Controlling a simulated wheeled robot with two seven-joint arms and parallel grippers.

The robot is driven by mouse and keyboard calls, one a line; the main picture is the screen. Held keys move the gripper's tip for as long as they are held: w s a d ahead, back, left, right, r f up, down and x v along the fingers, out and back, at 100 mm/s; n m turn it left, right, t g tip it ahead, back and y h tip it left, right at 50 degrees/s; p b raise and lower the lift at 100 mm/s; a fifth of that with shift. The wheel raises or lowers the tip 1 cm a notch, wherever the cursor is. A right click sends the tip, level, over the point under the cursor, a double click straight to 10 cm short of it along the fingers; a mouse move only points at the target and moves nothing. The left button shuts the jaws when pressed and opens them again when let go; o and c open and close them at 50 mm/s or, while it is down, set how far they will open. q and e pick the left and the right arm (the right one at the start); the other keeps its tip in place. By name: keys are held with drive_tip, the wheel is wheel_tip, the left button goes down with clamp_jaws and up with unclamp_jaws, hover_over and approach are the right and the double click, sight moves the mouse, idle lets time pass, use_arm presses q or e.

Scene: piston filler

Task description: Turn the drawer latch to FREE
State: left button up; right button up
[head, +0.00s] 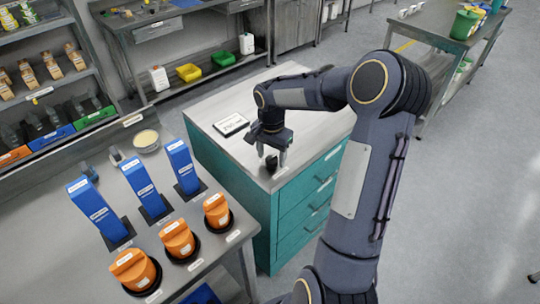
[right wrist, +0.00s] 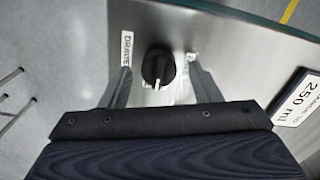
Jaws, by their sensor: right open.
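The drawer latch is a black round knob (head: 271,164) on the steel top of the teal drawer cabinet (head: 262,202), near its front corner. In the right wrist view the knob (right wrist: 157,64) shows a pale pointer mark on its lower side. A label reading "DRAWER" (right wrist: 127,48) is beside it; other label text near the knob is partly hidden. My right gripper (head: 273,156) points down at the knob. Its open fingers (right wrist: 159,82) stand on either side of the knob, apart from it in the picture. My left gripper is not in view.
A sign (head: 231,124) lies on the cabinet top; in the wrist view the sign (right wrist: 298,98) reads "250 ml". A steel bench (head: 76,246) at left holds blue upright units (head: 140,188) and orange-topped units (head: 178,240). The cabinet top behind my gripper is mostly clear.

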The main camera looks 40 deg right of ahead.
drive_tip(key=shift+f, duration=0.55)
drive_tip(key=c, duration=1)
